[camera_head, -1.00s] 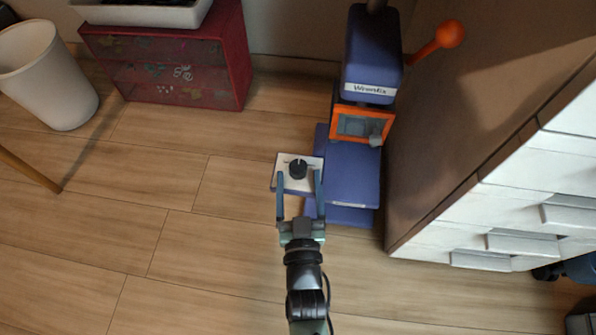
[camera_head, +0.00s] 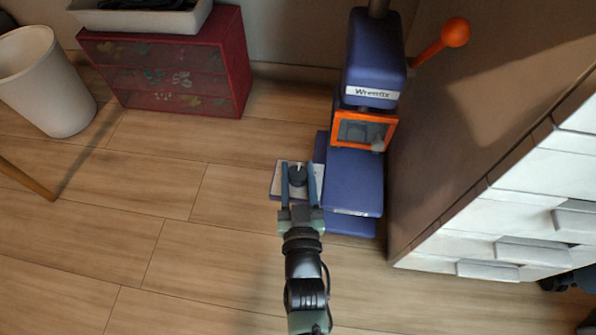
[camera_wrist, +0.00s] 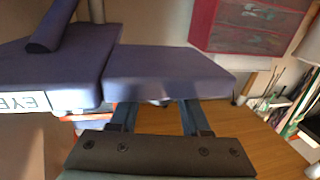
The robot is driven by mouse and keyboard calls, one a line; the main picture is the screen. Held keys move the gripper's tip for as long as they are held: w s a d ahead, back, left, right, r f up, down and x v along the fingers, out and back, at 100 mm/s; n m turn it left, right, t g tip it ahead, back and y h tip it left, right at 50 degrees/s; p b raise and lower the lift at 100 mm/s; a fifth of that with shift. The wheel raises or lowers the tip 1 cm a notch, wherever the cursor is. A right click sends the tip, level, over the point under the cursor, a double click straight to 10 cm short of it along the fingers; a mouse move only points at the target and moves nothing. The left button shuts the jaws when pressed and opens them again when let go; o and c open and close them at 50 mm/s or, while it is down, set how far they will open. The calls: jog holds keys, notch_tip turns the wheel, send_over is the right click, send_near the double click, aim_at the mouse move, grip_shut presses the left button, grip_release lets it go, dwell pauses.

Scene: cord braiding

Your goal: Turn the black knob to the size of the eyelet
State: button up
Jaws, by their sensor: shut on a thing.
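The black knob (camera_head: 298,173) sits on a white dial plate (camera_head: 278,187) at the left side of the blue press (camera_head: 355,180). A light pointer mark shows on its top, toward the far side. My gripper (camera_head: 298,178) has its two blue fingers on either side of the knob, closed in on it. In the wrist view the gripper (camera_wrist: 158,118) points under a blue ledge of the press (camera_wrist: 165,72); the knob is not clearly visible there. Size marks on the plate are too small to read.
The press has an orange frame (camera_head: 334,133) and an orange-tipped lever (camera_head: 455,33). A white drawer unit (camera_head: 530,210) stands to the right. A red drawer box (camera_head: 175,75) and a pale bin (camera_head: 50,85) stand at the far left. Open floor lies to the left.

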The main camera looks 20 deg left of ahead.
grip_shut()
jog(key=p, duration=0.1)
jog(key=m+h+p, duration=0.1)
jog(key=p, duration=0.1)
jog(key=shift+d+r+t, duration=0.1)
jog(key=shift+r+t, duration=0.15)
jog(key=shift+t, duration=0.05)
jog(key=m+t+h+p, duration=0.1)
jog(key=m+h+p, duration=0.2)
jog(key=h+p, duration=0.2)
jog(key=shift+p, duration=0.85)
jog(key=shift+f+m+h+p, duration=0.2)
jog(key=shift+m+h, duration=0.35)
jog(key=shift+h, duration=0.3)
jog(key=shift+f+m+h+p, duration=0.1)
jog(key=shift+m+h+p, duration=0.1)
jog(key=shift+m+h, duration=0.5)
jog(key=shift+f+m+h+b, duration=0.1)
jog(key=shift+m+h+b, duration=0.65)
jog(key=shift+h, duration=1)
jog(key=shift+m+h, duration=0.3)
jog(key=shift+s+m+g+h, duration=0.1)
jog(key=shift+m+g+h, duration=0.2)
jog(key=shift+h, duration=0.1)
